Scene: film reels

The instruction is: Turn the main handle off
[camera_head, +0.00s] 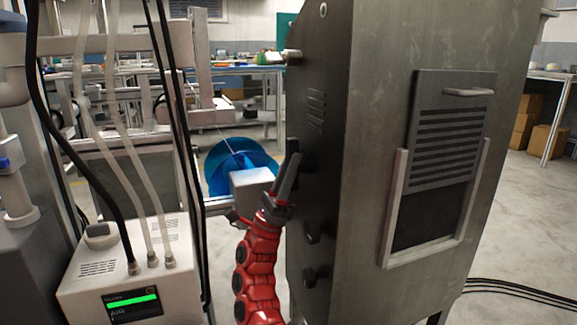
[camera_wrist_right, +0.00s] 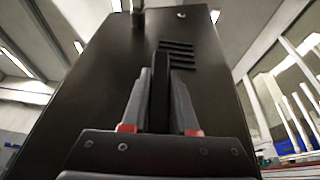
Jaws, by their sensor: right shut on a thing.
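A tall dark metal cabinet (camera_head: 385,90) stands right of centre. The main handle (camera_wrist_right: 160,98) is a dark upright bar on the cabinet's side face. In the right wrist view it stands between the two fingers of my right gripper (camera_wrist_right: 161,112). In the head view my right gripper (camera_head: 288,178) is against the cabinet's left side, and its fingers largely cover the handle. It is shut on the handle. My left gripper is not in view.
Two dark knobs stick out lower on the same side, an upper one (camera_head: 313,232) and a lower one (camera_head: 310,277). A white box with a green display (camera_head: 130,275) and hoses stands at left. A blue round object (camera_head: 222,172) is behind my right arm. Open floor lies right of the cabinet.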

